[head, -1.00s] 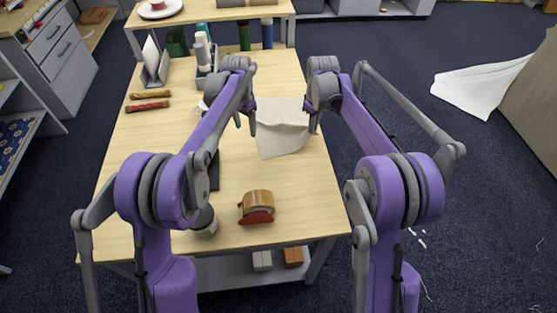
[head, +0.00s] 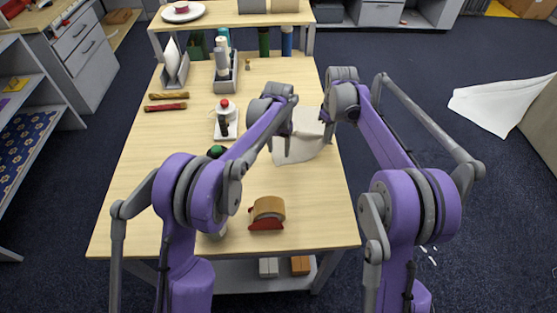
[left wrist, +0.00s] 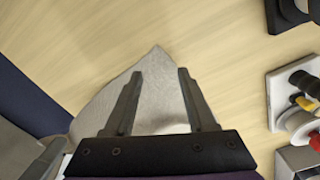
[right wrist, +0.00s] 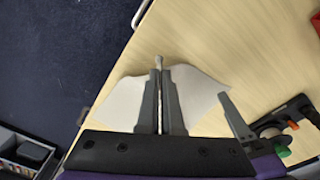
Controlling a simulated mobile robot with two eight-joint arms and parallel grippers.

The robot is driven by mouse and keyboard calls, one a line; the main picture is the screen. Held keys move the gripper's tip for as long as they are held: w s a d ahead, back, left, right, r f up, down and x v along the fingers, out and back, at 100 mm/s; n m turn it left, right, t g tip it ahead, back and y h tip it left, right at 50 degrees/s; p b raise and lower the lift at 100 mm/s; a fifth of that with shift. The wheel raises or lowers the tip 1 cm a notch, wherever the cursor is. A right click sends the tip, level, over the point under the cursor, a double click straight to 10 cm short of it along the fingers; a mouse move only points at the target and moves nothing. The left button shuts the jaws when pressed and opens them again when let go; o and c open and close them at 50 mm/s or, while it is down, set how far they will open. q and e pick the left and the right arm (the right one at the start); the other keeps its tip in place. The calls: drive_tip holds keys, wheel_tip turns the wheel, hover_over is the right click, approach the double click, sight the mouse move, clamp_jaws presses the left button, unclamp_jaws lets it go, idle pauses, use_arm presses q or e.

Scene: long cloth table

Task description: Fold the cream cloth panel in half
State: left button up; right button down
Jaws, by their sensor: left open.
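The cream cloth panel (head: 307,147) lies near the table's right edge, partly hidden by my arms. Its near edge looks uneven. In the right wrist view the cloth (right wrist: 203,92) spreads on both sides of my right gripper (right wrist: 158,72), whose fingers are close together with a pinched bit of cloth between them. My left gripper (left wrist: 164,72) is open above the cloth (left wrist: 150,88), with a pointed corner of cloth showing between and beyond its fingers. In the head view my left gripper (head: 286,150) is left of my right gripper (head: 328,138).
A white holder with a red top (head: 226,118) is left of the cloth. Red and yellow rolls (head: 166,107) and a bottle caddy (head: 224,75) are farther back. Bare tabletop lies in front of the cloth.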

sight(278, 161)
use_arm(q)
drive_tip(key=shift+f, duration=1.7)
clamp_jaws()
drive_tip(key=shift+r, duration=2.5)
